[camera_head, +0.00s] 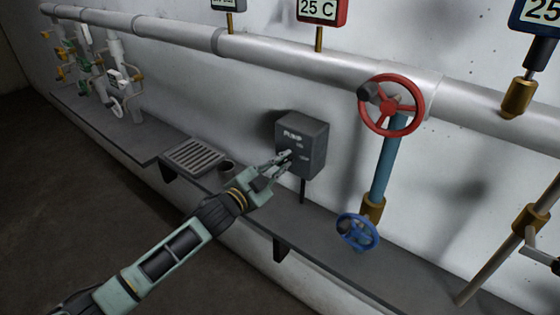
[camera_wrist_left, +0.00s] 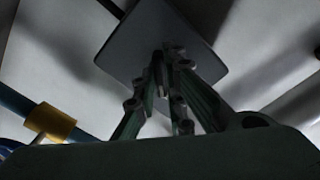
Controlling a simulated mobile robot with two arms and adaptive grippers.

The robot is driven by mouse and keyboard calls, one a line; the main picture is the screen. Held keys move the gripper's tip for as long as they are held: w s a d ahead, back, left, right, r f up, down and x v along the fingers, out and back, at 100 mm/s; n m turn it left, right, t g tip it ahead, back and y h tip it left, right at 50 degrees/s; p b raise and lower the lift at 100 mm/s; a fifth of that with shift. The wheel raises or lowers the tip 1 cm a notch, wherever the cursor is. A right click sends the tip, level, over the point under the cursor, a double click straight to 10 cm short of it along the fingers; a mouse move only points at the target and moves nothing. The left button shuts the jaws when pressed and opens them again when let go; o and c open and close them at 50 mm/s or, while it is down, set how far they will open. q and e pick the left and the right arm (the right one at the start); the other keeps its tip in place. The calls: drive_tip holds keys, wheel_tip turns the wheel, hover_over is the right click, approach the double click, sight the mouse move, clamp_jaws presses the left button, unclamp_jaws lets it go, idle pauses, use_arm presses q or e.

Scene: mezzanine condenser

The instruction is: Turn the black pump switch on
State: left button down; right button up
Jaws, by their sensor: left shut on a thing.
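The pump switch box (camera_head: 303,143) is a dark grey box marked PUMP, mounted on the wall above the shelf. My left gripper (camera_head: 285,158) is at the lower left of its front face, with its fingertips together at the switch lever. In the left wrist view the underside or face of the box (camera_wrist_left: 130,50) fills the middle, and the fingers of my left gripper (camera_wrist_left: 163,68) close together against it. The lever itself is hidden between the fingertips, so its position cannot be told. My right gripper is not in view.
A red valve wheel (camera_head: 391,105) and a blue valve wheel (camera_head: 357,232) are right of the box. A large pipe (camera_head: 270,50) runs above.

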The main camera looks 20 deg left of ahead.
use_arm(q)
drive_tip(key=shift+n+p, duration=0.3)
drive_tip(key=shift+n, duration=0.6)
drive_tip(key=shift+f, duration=0.1)
drive_tip(key=c, duration=1.8)
unclamp_jaws()
